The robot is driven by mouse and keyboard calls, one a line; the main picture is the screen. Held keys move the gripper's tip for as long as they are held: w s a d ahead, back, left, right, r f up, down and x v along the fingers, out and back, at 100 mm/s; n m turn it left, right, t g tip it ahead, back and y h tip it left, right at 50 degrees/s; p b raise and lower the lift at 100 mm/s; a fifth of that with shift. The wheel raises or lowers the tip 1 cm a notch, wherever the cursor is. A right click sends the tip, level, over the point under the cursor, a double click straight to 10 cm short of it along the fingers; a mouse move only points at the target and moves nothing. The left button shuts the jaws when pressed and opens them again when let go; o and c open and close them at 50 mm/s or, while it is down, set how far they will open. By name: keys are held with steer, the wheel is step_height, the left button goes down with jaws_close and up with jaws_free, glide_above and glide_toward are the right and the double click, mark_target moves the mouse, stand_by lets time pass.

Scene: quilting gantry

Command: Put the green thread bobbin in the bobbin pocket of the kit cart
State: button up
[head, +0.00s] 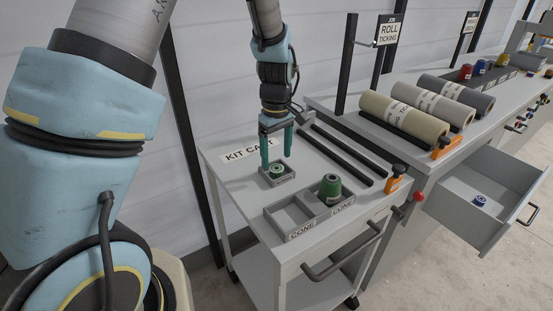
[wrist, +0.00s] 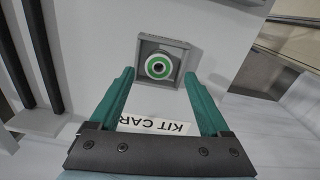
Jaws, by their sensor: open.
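The green thread bobbin (head: 277,170) sits in the small grey square bobbin pocket (head: 287,181) on top of the kit cart (head: 233,173). In the wrist view the bobbin (wrist: 159,66), a green ring with a white rim and dark centre hole, lies inside the pocket walls (wrist: 146,43). My gripper (head: 276,148) points down over the pocket, its teal fingers apart. In the wrist view the open fingertips (wrist: 159,75) are on either side of the pocket with nothing between them held. The exact height of the fingertips above the bobbin is hard to tell.
A two-part cone tray (head: 297,234) holds a green cone (head: 330,188) in its right compartment. Two black rails (head: 340,155) lie on the cart. Fabric rolls (head: 403,117) lie on the bench. An open drawer (head: 470,220) holds a blue bobbin (head: 479,201).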

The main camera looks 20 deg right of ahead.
mark_target(276, 169)
step_height(276, 169, up, 11)
steer(key=b, duration=0.2)
steer(key=s+a+f+m, duration=0.2)
steer(key=a, duration=1.3)
steer(key=s+a+f+m+t, duration=0.1)
steer(key=s+a+f+m, duration=0.1)
steer(key=a, duration=1.3)
steer(key=shift+m+t, duration=0.3)
steer(key=shift+m, duration=0.1)
steer(key=shift+a, duration=0.1)
